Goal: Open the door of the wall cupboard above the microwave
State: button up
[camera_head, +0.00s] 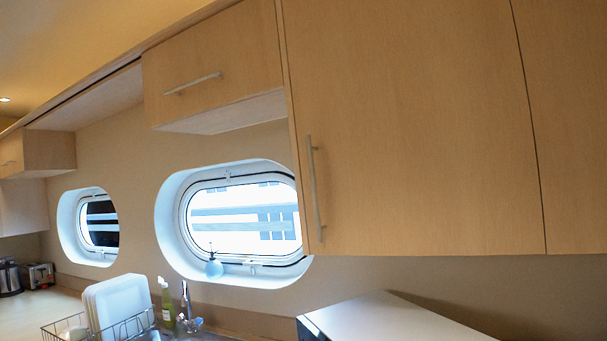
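The wall cupboard door (410,130) is light wood and hangs at the right of the view, closed. Its upright metal bar handle (315,188) is on the door's left edge, near the bottom corner. Below it stands a box with a pale top and dark front (385,320), likely the microwave; only its top and a bit of its front show. My gripper is not in view.
A shorter cupboard (212,68) with a slanting handle is left of the door. Oval portholes (240,222) are in the wall. A dish rack (100,328) with white plates, a green bottle (167,305) and a tap (187,308) stand below. Air before the door looks clear.

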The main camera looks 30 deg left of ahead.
aim_at(415, 135)
jog(key=i, duration=0.85)
jog(key=z, duration=0.05)
